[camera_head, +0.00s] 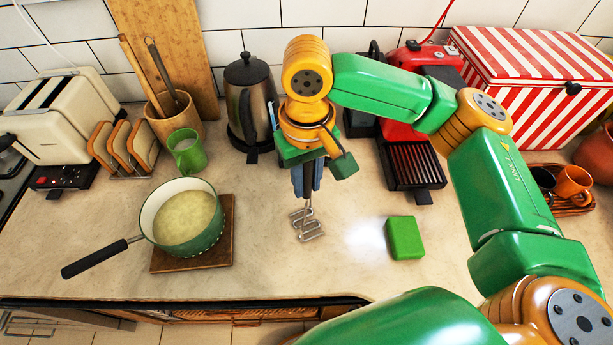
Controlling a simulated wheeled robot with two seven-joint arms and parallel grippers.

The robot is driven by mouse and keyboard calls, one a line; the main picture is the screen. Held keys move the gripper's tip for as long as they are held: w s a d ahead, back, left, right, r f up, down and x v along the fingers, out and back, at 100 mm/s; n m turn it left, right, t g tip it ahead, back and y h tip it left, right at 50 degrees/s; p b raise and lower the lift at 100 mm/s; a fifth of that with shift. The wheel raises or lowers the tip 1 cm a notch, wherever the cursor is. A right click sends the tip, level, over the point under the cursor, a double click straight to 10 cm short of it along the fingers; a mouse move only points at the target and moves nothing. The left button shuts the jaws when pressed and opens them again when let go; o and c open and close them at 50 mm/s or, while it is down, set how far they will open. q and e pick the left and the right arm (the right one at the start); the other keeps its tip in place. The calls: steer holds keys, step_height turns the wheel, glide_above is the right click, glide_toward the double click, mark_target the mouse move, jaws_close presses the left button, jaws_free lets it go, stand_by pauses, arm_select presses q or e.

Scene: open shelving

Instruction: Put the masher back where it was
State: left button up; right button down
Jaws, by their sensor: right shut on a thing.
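The masher (306,223) hangs from my right gripper (306,183) in the head view, with its zigzag metal wire end pointing down over the countertop. The gripper is shut on its upper part, and the gripper and arm hide the handle. I cannot tell whether the wire end touches the counter. A green pot (185,241) with pale contents stands on a wooden board (226,258) to the left. A wooden utensil holder (176,125) with two long-handled utensils stands at the back left. My left gripper is not in view.
A green mug (187,157), toast rack (127,161) and toaster (62,120) stand left. A kettle (251,100) stands behind the gripper. A green block (404,238) lies right; behind it are a red coffee machine (408,134) and striped box (535,85). The counter's front middle is clear.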

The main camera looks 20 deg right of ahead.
steer(key=c, duration=1.2)
jaws_free()
steer(key=shift+d+f, duration=0.1)
steer(key=shift+f, duration=0.05)
steer(key=o, duration=0.5)
step_height(320, 180, up, 12)
steer(key=shift+r+p, duration=0.2)
steer(key=shift+p, duration=0.5)
